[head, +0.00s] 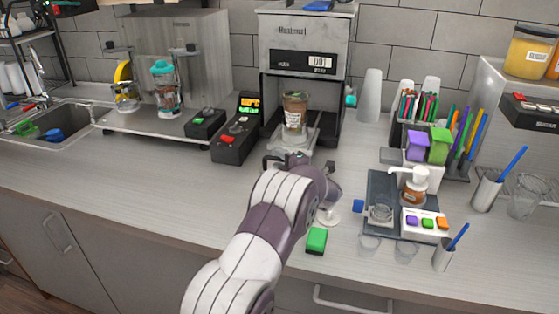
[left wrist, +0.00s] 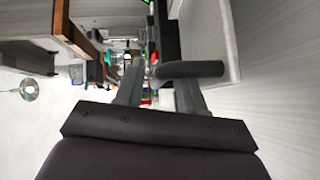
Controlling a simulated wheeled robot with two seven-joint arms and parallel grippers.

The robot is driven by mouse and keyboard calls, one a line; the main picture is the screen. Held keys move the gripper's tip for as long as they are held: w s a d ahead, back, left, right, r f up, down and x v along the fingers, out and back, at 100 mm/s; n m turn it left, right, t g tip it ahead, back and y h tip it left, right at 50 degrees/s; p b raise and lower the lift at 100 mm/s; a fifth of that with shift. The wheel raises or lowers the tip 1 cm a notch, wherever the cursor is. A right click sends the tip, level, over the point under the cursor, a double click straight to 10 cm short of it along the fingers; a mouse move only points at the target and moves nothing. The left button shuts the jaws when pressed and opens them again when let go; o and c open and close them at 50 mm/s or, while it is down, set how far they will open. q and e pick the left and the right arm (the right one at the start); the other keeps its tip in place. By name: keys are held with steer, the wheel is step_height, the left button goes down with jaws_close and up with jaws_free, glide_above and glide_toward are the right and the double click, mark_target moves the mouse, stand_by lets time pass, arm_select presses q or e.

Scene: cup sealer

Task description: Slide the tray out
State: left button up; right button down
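The cup sealer (head: 308,62) stands at the back centre, its display reading 001. Its tray (head: 291,139) is at the machine's lower opening and extends towards the front. A cup with a brown drink and a printed label (head: 295,113) stands upright in it. My left gripper (head: 287,163) is at the tray's front edge, partly hidden by my own wrist. In the left wrist view, its two fingers (left wrist: 158,88) are apart. A dark rounded bar (left wrist: 190,69) crosses by the right finger; I cannot tell whether it touches. My right gripper is not in view.
A black control box (head: 234,135) stands left of the sealer. A dark tray with a pump bottle (head: 414,185) and small cups is on the right. The counter at left front is clear.

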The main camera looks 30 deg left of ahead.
arm_select(q)
steer(key=b+v, duration=0.2)
steer(key=v, duration=1)
